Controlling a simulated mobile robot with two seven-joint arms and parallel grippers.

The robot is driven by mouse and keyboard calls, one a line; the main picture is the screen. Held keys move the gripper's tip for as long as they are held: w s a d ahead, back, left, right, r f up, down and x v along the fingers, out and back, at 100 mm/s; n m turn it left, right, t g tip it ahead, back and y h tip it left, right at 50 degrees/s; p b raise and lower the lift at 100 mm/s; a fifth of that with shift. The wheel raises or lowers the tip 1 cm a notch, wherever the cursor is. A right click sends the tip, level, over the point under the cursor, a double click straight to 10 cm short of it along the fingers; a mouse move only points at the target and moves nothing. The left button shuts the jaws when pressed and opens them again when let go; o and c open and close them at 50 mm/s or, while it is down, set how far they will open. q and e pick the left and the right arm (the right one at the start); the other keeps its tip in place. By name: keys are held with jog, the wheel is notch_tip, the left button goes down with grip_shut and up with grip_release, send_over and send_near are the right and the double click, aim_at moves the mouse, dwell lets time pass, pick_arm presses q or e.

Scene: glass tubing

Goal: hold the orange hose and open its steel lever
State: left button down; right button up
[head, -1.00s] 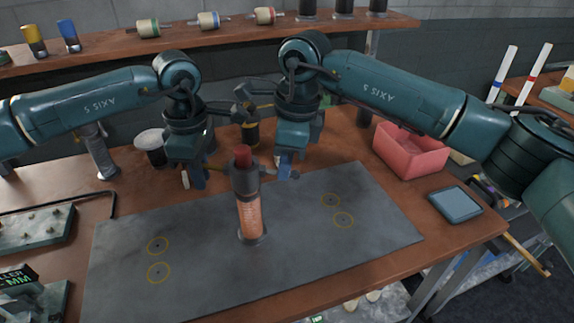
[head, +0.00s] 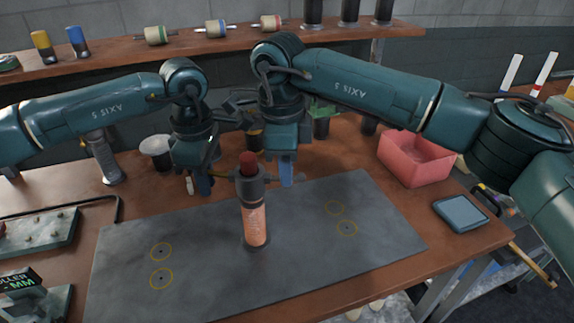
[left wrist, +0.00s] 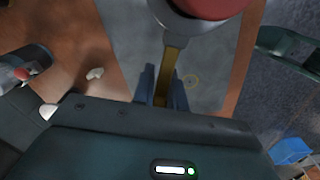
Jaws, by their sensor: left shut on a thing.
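The orange hose (head: 253,222) stands upright on the grey mat, with a dark collar and a dark red top. In the head view my left gripper (head: 203,184) is left of the collar. My right gripper (head: 287,172) is just right of the collar, fingers pointing down. A short grey end (head: 300,178), seemingly the steel lever, shows beside it; the rest is hidden. I cannot tell its fingers' opening.
The grey mat (head: 190,262) has several yellow ring marks and free room on both sides. A red bin (head: 413,158) and a grey-blue tablet (head: 460,212) are at the right. A white-topped jar (head: 155,146) stands behind left.

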jog(key=o, duration=0.4)
jog(key=shift+r, duration=0.15)
jog(key=r, duration=1.1)
jog(key=shift+a+r, duration=0.3)
jog(key=shift+r, duration=0.1)
jog(key=shift+o, duration=0.3)
